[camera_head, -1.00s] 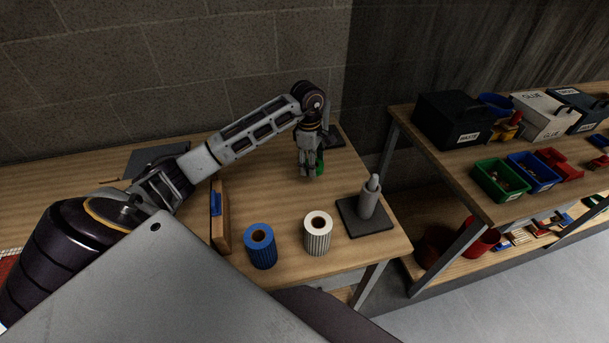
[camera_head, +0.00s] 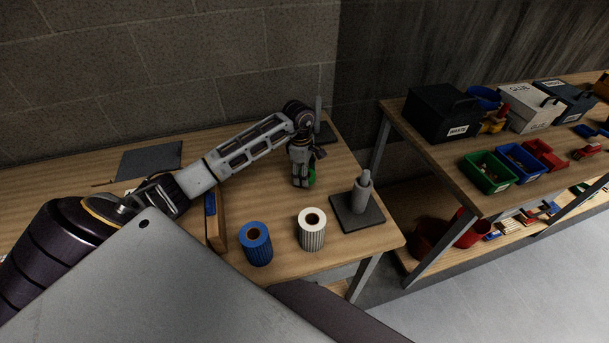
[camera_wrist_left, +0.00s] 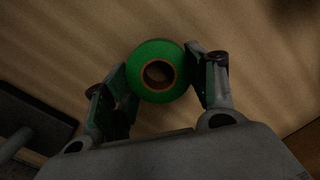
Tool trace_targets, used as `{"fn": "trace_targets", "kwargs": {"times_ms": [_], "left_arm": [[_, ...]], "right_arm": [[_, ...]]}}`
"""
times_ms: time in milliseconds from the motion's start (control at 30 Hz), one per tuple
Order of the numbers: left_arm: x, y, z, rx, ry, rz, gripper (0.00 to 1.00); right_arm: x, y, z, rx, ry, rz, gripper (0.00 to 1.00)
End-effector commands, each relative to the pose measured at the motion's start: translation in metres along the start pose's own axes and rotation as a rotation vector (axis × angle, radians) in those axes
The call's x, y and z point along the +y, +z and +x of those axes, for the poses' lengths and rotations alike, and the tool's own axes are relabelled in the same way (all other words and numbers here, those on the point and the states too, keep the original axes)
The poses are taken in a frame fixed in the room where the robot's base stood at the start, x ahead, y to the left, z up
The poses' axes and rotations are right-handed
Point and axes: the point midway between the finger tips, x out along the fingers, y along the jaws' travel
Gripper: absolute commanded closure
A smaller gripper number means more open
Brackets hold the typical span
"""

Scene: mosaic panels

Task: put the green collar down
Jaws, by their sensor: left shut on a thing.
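The green collar (camera_wrist_left: 182,70) is a ring with a brown-edged centre hole in the left wrist view. My left gripper (camera_wrist_left: 158,85) is shut on it, with a finger on either side. In the head view the left gripper (camera_head: 303,182) points down at the far right part of the table, and a bit of the green collar (camera_head: 312,177) shows beside its fingers. The collar is at or close above the wood; I cannot tell if it touches. My right gripper is not in view.
A blue collar (camera_head: 256,244) and a white ribbed collar (camera_head: 311,230) stand near the table's front edge. A grey peg (camera_head: 362,194) on a dark base (camera_head: 348,214) stands right of them. Another peg (camera_head: 318,112) stands behind my gripper. Shelving with bins (camera_head: 487,172) is to the right.

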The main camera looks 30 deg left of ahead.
Motion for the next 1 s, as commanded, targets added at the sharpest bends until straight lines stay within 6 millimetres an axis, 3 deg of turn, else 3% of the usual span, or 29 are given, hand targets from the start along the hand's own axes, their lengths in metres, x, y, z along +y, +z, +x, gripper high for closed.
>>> {"fn": "trace_targets", "kwargs": {"times_ms": [200,633,667,700,800,1000], "left_arm": [[0.000,-0.001,0.015,0.000,0.000,0.000,0.70],[0.000,-0.002,0.019,0.001,0.001,0.001,0.70],[0.000,-0.002,0.019,0.001,0.000,0.001,0.40],[0.000,-0.002,0.019,0.001,0.000,0.001,0.35],[0.000,-0.002,0.018,0.001,0.000,0.001,0.22],[0.000,-0.002,0.018,0.001,0.000,0.001,0.21]], "right_arm": [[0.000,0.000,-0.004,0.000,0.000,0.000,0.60],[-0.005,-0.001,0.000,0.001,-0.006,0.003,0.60],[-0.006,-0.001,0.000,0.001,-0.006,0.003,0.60],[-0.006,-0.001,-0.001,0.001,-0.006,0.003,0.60],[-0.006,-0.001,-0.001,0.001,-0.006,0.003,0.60],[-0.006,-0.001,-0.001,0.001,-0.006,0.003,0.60]]}}
